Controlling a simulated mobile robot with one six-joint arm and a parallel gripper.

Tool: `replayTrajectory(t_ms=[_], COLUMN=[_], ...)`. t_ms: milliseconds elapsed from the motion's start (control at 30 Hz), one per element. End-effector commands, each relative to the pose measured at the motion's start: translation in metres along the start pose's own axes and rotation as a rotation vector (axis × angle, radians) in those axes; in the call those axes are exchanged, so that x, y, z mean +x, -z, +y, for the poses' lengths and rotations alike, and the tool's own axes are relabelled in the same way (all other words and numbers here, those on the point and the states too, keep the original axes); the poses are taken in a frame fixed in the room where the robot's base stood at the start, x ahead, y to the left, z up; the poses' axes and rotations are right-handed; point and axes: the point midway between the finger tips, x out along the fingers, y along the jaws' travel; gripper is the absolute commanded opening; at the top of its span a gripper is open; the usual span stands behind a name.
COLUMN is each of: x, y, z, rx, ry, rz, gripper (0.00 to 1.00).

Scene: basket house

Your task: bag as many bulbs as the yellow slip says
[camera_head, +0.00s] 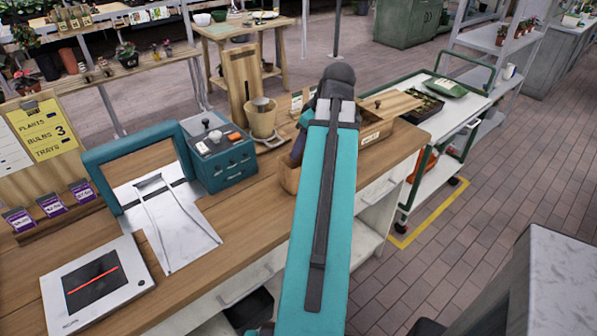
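A wooden box (376,137) with a small label stands at the bench's right end, partly behind my arm. A smaller wooden holder (289,178) is also partly hidden by my arm. I cannot make out any bulbs. My teal arm reaches from the bottom over the bench edge. My gripper is hidden behind it.
A teal machine (217,150) with buttons stands beside the frame (98,158). A flat scanner (95,282) lies at front left. Purple packets (52,205) stand in a rack. A beige pot (262,121) stands behind.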

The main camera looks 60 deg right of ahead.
Motion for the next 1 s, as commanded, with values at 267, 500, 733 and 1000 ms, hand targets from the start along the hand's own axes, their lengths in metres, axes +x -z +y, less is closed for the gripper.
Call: replayTrajectory(t_ms=[267, 500, 733, 1000], x=[0.0, -0.008, -0.028, -0.058], y=[0.0, 0.0, 0.0, 0.0], z=[0.0, 0.0, 0.001, 0.001], rx=[0.0, 0.0, 0.0, 0.0], ry=[0.0, 0.0, -0.001, -0.002], rz=[0.0, 0.0, 0.001, 0.0], gripper=[0.49, 0.49, 0.49, 0.49])
